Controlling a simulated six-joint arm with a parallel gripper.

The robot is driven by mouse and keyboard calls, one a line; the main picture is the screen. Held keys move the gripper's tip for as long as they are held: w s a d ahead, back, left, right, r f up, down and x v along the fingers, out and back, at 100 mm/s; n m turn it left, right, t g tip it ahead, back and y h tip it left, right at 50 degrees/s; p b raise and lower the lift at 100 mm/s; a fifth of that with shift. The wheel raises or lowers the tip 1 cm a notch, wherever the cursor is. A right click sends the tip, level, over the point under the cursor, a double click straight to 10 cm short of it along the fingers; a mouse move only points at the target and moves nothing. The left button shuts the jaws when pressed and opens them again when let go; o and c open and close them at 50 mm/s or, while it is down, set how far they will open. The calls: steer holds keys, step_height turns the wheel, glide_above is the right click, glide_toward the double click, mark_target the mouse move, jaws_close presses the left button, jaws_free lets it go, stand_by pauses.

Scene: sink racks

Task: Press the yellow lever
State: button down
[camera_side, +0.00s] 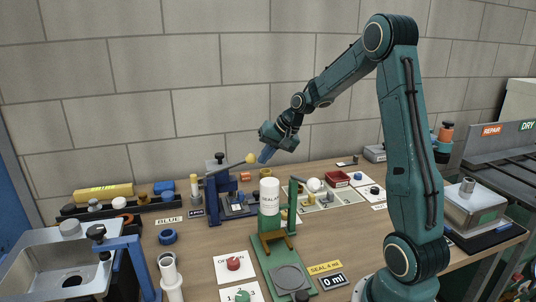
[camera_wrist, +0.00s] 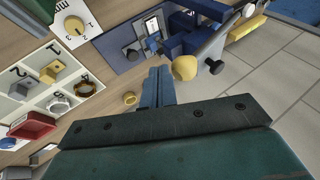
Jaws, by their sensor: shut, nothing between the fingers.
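The yellow lever knob (camera_side: 250,158) sits on the end of a dark rod that rises to the right from a blue press-like stand (camera_side: 214,200). In the wrist view the knob (camera_wrist: 185,67) is just right of my fingertips, and its rod runs up and right. My gripper (camera_side: 265,156) points down beside the knob, on its right in the side view. Its blue fingers (camera_wrist: 159,84) are together with nothing between them. I cannot tell whether the fingers touch the knob.
A white cylinder on a green stand (camera_side: 269,197) is below my gripper. A yellow dial (camera_wrist: 74,25) shows in the wrist view.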

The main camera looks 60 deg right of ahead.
steer(key=v, duration=0.9)
steer(key=shift+s+d, duration=0.25)
steer(key=shift+s, duration=0.1)
steer(key=shift+r, duration=0.1)
steer(key=s+a+r+n+g, duration=0.1)
steer(key=s+a+r+n, duration=0.15)
steer(key=a, duration=0.55)
steer(key=s+a+r+n, duration=0.1)
steer(key=s+a+n, duration=0.15)
steer(key=a, duration=0.55)
steer(key=s+a+f+n, duration=0.1)
steer(key=s+a+n, duration=0.1)
steer(key=s+a, duration=0.2)
steer(key=s+a+f+n, duration=0.1)
steer(key=s+a+n, duration=0.2)
steer(key=s, duration=0.7)
steer(key=shift+a+f+h, duration=0.15)
steer(key=shift+a+h, duration=0.25)
steer(key=shift+a, duration=0.55)
